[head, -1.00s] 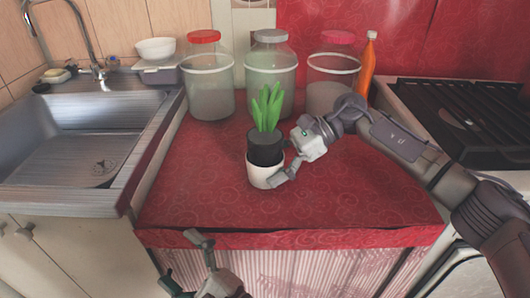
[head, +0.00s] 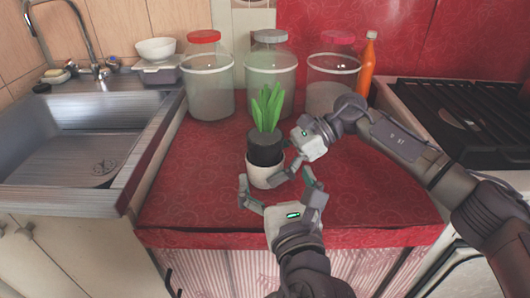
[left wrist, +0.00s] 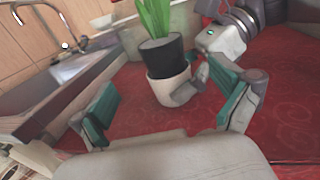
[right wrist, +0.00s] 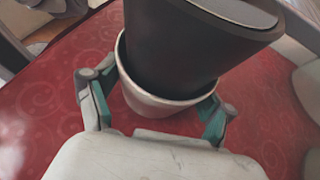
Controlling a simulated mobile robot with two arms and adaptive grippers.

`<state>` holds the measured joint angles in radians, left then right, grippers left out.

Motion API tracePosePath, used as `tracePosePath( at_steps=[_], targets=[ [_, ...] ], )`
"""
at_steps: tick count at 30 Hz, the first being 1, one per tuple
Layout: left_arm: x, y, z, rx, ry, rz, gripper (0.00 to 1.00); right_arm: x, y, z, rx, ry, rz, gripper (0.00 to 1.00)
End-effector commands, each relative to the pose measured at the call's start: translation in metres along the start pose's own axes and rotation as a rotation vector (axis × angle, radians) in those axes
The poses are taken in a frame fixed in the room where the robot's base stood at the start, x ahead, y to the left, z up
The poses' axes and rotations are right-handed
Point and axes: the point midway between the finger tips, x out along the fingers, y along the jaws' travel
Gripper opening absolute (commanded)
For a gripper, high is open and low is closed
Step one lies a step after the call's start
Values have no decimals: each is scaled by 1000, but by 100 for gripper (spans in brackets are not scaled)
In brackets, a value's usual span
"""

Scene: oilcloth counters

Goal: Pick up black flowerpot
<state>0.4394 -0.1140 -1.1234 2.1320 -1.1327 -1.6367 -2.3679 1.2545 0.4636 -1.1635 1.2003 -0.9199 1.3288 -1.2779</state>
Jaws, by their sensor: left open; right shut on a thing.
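The black flowerpot (head: 265,148) with a green plant (head: 267,108) sits upright in a white pot (head: 264,174) on the red counter. In the right wrist view the black flowerpot (right wrist: 190,45) rises out of the white pot (right wrist: 160,103), which hides its lower part. My right gripper (right wrist: 155,108) is shut on the white pot, with a finger on each side. My left gripper (head: 275,180) is open and empty, just in front of the white pot. In the left wrist view the black flowerpot (left wrist: 161,57) stands beyond its spread fingers.
Three lidded glass jars (head: 209,85) and an orange bottle (head: 367,68) stand at the back of the red counter (head: 370,200). A sink (head: 80,140) is on the left and a stove (head: 470,115) on the right. The counter left of the pot is clear.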

Motion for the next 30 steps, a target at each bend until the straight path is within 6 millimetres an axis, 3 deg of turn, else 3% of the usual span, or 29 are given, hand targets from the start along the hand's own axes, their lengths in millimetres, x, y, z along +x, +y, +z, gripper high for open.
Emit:
tracePosePath(
  at_steps=[6,14,21,30],
  targets=[
    [40,1,0,3,-2,4,100,0,0,0,0,0,1,62],
    [62,0,0,0,-1,4,100,0,0,0,0,0,0,62],
    [97,-2,2,1,-2,6,100,0,0,0,0,0,0,62],
    [111,-2,1,-1,0,4,100,0,0,0,0,0,0,62]
  ],
)
